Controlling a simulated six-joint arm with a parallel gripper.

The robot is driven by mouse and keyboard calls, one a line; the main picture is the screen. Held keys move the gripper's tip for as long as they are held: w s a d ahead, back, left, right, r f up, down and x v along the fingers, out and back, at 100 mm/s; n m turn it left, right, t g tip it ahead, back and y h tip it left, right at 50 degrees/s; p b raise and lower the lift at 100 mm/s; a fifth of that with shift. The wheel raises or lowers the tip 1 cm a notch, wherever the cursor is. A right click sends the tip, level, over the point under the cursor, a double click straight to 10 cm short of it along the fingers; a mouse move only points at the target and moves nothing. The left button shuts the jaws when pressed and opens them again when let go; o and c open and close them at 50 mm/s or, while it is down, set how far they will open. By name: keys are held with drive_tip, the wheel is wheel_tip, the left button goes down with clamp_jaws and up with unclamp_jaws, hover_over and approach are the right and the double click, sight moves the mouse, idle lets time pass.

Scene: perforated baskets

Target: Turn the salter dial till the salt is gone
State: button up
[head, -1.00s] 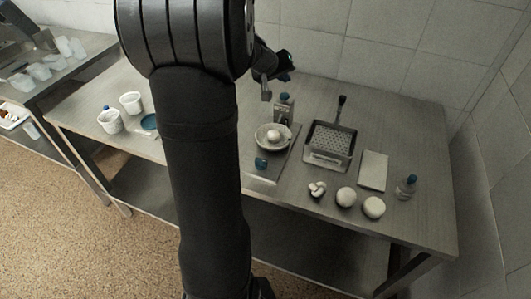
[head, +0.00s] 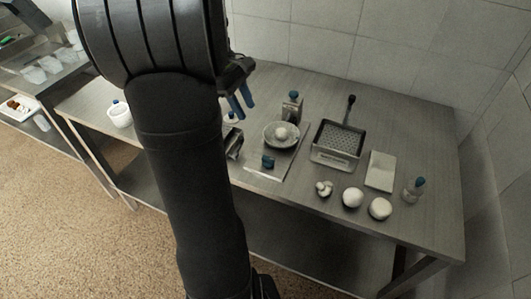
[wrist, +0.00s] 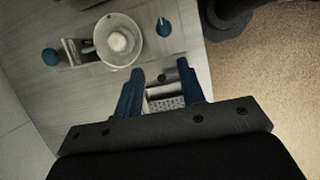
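A grey plate (head: 262,178) on the table carries a blue dial (head: 267,161) at its front and a white bowl (head: 272,143) with a round white lump (head: 281,132) in it. A metal canister with a blue top (head: 292,106) stands behind the bowl. I cannot tell which of these parts is the salter, and no loose salt can be made out. The wrist view shows the bowl (wrist: 104,46), the blue dial (wrist: 163,27) and the blue top (wrist: 50,56). My gripper (head: 241,112) is open and empty, left of the bowl and above the table; its blue fingers also show in the wrist view (wrist: 160,70).
A metal perforated piece (wrist: 164,103) lies below and between my fingers. A perforated tray with a handle (head: 337,143), a pale board (head: 380,171), several white round things (head: 353,197) and a blue-capped bottle (head: 413,190) stand to the right. A white cup (head: 119,116) is at left.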

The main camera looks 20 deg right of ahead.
approach(267, 157)
drive_tip(key=x, duration=0.8)
drive_tip(key=shift+s+f, duration=0.1)
drive_tip(key=shift+f, duration=0.1)
clamp_jaws()
